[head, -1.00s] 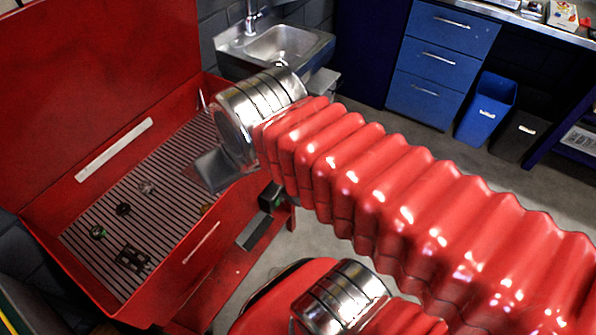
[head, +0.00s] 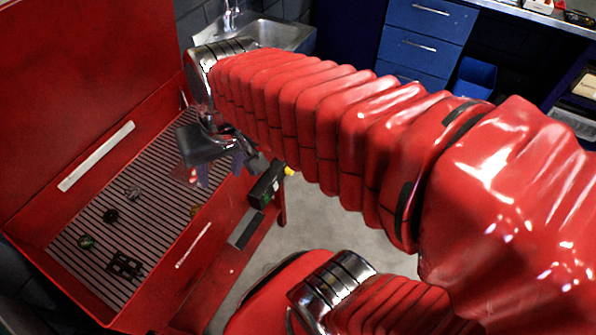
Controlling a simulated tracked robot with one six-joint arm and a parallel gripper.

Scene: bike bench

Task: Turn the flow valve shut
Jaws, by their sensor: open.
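A red parts washer stands at the left with its lid up. A dark box (head: 266,186) with a small yellow part (head: 289,171) sits at the right end of its front edge. I cannot tell whether that yellow part is the flow valve; no valve shows clearly. My gripper (head: 214,172) hangs over the right end of the washer, left of the dark box and apart from it. Its jaws are open with nothing seen between them. My wrist and arm hide the washer's far right corner.
Several small dark parts, one of them a block (head: 124,265), lie on the washer's slatted grate (head: 160,190). The raised lid (head: 90,80) walls off the left. A metal sink (head: 270,33) and blue drawers (head: 428,22) stand behind. Some floor right of the washer is clear.

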